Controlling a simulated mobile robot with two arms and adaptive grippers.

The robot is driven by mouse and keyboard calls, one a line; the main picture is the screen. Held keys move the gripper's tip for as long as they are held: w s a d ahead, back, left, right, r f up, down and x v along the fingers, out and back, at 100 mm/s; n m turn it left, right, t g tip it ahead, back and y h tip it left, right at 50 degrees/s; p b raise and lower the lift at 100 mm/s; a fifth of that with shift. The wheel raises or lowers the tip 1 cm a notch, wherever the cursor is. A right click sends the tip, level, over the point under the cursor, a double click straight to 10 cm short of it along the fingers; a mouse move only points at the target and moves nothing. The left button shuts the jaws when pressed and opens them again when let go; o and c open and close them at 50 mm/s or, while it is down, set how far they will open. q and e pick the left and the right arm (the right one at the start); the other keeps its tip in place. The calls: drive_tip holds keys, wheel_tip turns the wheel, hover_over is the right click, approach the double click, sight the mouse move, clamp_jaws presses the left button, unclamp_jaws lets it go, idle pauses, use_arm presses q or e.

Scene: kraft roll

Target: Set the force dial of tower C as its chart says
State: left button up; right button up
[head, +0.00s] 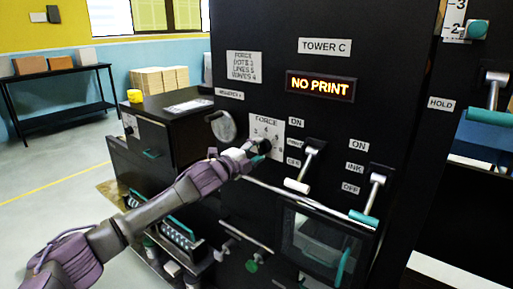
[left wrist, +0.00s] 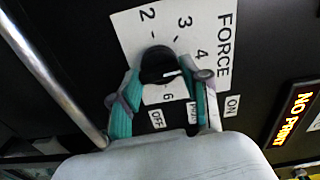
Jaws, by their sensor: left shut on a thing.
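The force dial of tower C is a black round knob (left wrist: 158,62) on a white FORCE scale plate (left wrist: 222,45). My left gripper (head: 256,151) reaches it from the left in the head view. In the left wrist view its two teal fingers are closed on either side of the knob. The knob's white mark points right in that view, between 4 and 6; a finger covers the number there. The chart (head: 244,66) above left lists FORCE with dots, lines and waves; its small figures seem to be 3, 5 and 4. My right gripper is not in view.
A lit display (head: 320,86) reads NO PRINT under the TOWER C label (head: 325,46). A white-handled lever (head: 300,180) and a teal-handled ink lever (head: 368,210) stick out right of the dial. A round metal crank disc (head: 222,126) is close on its left.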

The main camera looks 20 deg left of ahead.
use_arm(q)
drive_tip(key=shift+f+m, duration=0.1)
drive_tip(key=shift+m, duration=0.3)
drive_tip(key=o, duration=1.1)
drive_tip(key=shift+o, duration=0.2)
drive_tip(key=v, duration=1.2)
